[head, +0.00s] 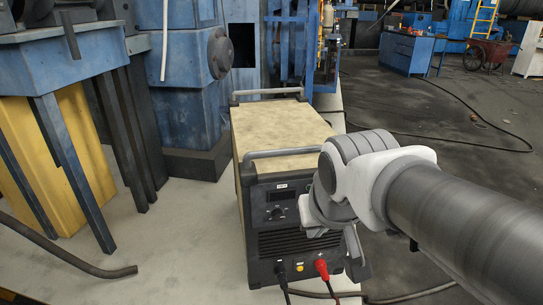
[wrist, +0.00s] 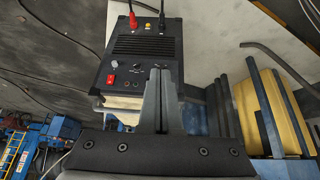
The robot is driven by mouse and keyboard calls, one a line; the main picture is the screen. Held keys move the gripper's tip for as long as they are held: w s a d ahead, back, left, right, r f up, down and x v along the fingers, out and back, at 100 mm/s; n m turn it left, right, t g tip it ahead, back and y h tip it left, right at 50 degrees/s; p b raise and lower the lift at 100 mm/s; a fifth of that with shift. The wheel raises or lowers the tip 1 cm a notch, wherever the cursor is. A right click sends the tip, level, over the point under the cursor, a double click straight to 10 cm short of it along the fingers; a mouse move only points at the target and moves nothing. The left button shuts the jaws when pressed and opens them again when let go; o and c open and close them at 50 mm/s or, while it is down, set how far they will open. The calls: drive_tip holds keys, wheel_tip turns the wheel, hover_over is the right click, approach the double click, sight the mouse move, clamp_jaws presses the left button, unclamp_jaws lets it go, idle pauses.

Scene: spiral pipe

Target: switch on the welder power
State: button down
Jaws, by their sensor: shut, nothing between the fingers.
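The welder (head: 285,155) is a box with a tan top and a dark front panel, standing upright on the pale floor. In the wrist view its panel (wrist: 150,45) appears upside down. A red power switch (wrist: 110,79) shows there, left of a row of small knobs; in the head view my arm hides it. My gripper (wrist: 159,72) is shut and empty. In the wrist view its fingertips overlap the panel's knob area, to the right of the switch. I cannot tell whether they touch the panel. I cannot read the switch's position.
A red plug (head: 321,268) and a black plug (head: 280,268) with cables stick out low on the welder's front. Metal handles (head: 282,152) cross its top. Blue machinery (head: 185,80) and a yellow block (head: 75,150) stand left.

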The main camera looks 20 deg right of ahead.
drive_tip(key=w+d+f+m+t+h, duration=0.1)
drive_tip(key=w+d+f+m, duration=0.25)
drive_tip(key=w+d, duration=0.4)
drive_tip(key=w+d+f+m+h, duration=0.2)
drive_tip(key=w+d+f+m, duration=0.15)
drive_tip(key=w+d, duration=0.35)
drive_tip(key=w+d+f+m+t+y, duration=0.3)
drive_tip(key=d+f+m+t, duration=0.3)
drive_tip(key=d+f+m, duration=0.4)
drive_tip(key=shift+w+d+f, duration=0.3)
drive_tip(key=shift+d+f, duration=0.05)
drive_tip(key=shift+f, duration=0.3)
drive_tip(key=a+r+b+x, duration=0.1)
drive_tip(key=b+x, duration=0.4)
drive_tip(key=x, duration=0.8)
drive_tip(key=shift+w+d, duration=0.45)
drive_tip(key=shift+w, duration=0.2)
